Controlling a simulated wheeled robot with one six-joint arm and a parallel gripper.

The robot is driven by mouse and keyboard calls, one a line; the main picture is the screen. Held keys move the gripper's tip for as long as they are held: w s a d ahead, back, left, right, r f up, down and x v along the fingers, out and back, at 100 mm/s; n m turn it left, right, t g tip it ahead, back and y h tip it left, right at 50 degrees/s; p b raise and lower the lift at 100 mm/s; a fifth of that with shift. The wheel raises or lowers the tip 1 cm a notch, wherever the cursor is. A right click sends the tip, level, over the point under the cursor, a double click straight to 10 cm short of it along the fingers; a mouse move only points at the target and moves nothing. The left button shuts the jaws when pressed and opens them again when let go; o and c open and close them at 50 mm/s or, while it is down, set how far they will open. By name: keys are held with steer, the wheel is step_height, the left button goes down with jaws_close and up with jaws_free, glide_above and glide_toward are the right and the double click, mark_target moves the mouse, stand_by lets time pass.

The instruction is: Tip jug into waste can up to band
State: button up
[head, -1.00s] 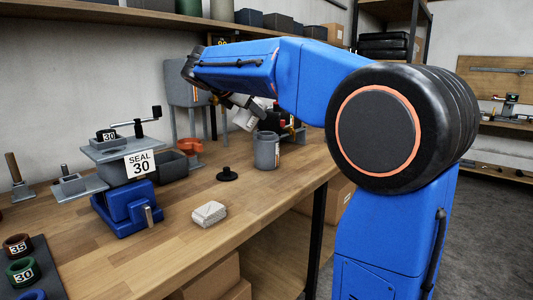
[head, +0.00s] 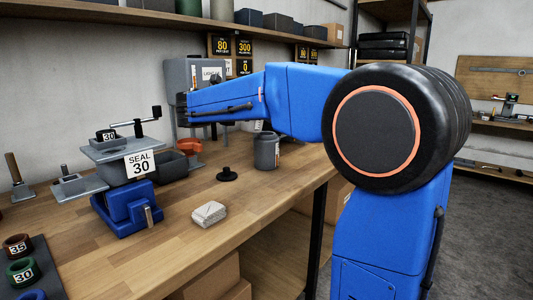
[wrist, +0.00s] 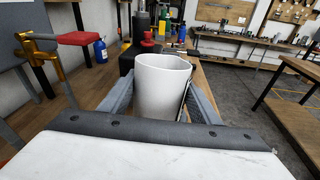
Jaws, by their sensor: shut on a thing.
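My gripper (wrist: 159,70) is shut on a white cylindrical jug (wrist: 162,88), with one grey finger on each side of it in the wrist view. The jug looks roughly upright there; its contents cannot be seen. In the head view my blue forearm hides the gripper and most or all of the jug. A grey can (head: 266,151) with a pale label stands upright on the bench just below my forearm; it may be the waste can. I cannot make out a band on it.
A brass tap (wrist: 38,55) with a red lever is left of the jug. A blue bottle (wrist: 100,50) stands beyond it. A black knobbed part (head: 227,174), a pale folded cloth (head: 209,213) and a seal press (head: 125,165) are on the bench (head: 165,245).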

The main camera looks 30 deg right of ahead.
stand_by(0.4)
steer(key=shift+r, duration=2.5)
